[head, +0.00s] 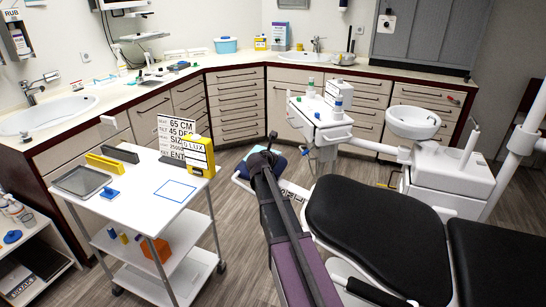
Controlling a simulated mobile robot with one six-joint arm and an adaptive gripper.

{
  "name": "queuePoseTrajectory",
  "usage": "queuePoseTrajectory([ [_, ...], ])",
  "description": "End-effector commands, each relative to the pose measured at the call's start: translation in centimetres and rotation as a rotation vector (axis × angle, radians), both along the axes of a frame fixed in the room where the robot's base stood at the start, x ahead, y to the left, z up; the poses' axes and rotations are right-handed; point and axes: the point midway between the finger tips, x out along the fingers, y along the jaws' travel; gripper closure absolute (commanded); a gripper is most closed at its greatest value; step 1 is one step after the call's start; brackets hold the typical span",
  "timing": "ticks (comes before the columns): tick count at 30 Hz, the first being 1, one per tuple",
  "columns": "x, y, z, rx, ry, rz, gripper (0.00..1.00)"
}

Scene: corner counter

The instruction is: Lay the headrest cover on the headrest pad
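A flat white square with a blue outline (175,191) lies on the cart top; it may be the headrest cover, but I cannot tell cloth from a marking. A rounded black pad (372,232) of the dental chair is at centre right; I cannot tell whether it is the headrest pad or the backrest. My arm rises from the bottom middle, left of this pad. My gripper (268,148) seems to be at its dark far end, small, apart from the cart and the pad. Its fingers cannot be made out.
The white cart (133,208) also bears a grey tray (82,180), yellow and dark blocks, a sign and a yellow box (200,157). A blue object (246,168) shows low behind my arm. A dental unit (323,115) and basin (413,121) stand behind the chair. Some floor is open between cart and counter.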

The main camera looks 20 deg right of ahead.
Motion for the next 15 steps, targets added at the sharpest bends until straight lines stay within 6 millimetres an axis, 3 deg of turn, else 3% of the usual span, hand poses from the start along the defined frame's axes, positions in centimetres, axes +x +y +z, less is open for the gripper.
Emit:
queuePoseTrajectory([
  [15,0.04,-0.04,-1.04,0.000,0.000,-0.001,1.00],
])
